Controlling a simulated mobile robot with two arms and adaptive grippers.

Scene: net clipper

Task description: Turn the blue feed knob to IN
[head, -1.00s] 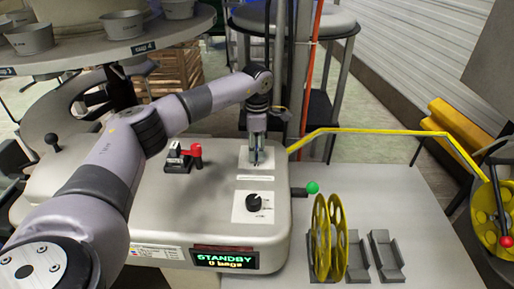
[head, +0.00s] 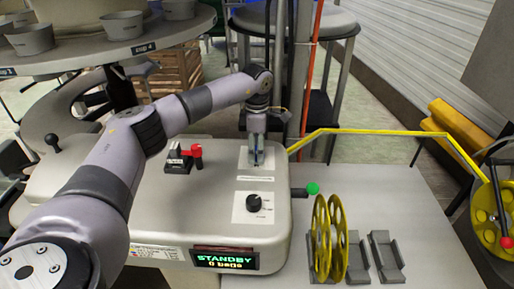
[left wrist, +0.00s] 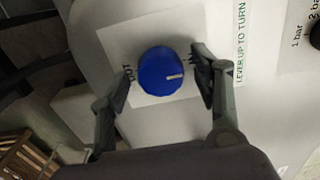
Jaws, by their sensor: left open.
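The round blue feed knob (left wrist: 164,72) sits on a white label plate (left wrist: 150,42) in the left wrist view. Its white pointer line points to the right in that view. The word OUT shows at the plate's left edge. The lettering at the right edge is mostly hidden by a finger. My left gripper (left wrist: 164,73) is open, with one finger on each side of the knob. I cannot tell whether the fingers touch it. In the head view my left gripper (head: 257,164) points down over the plate and mostly hides the knob. My right gripper is not in view.
The grey machine housing (head: 160,215) also carries a red-handled lever (head: 195,151), a black knob (head: 254,202) and a STANDBY display (head: 225,259). A green-tipped lever (head: 312,189) sticks out at its right. Yellow reels (head: 328,240) stand on the table beside it.

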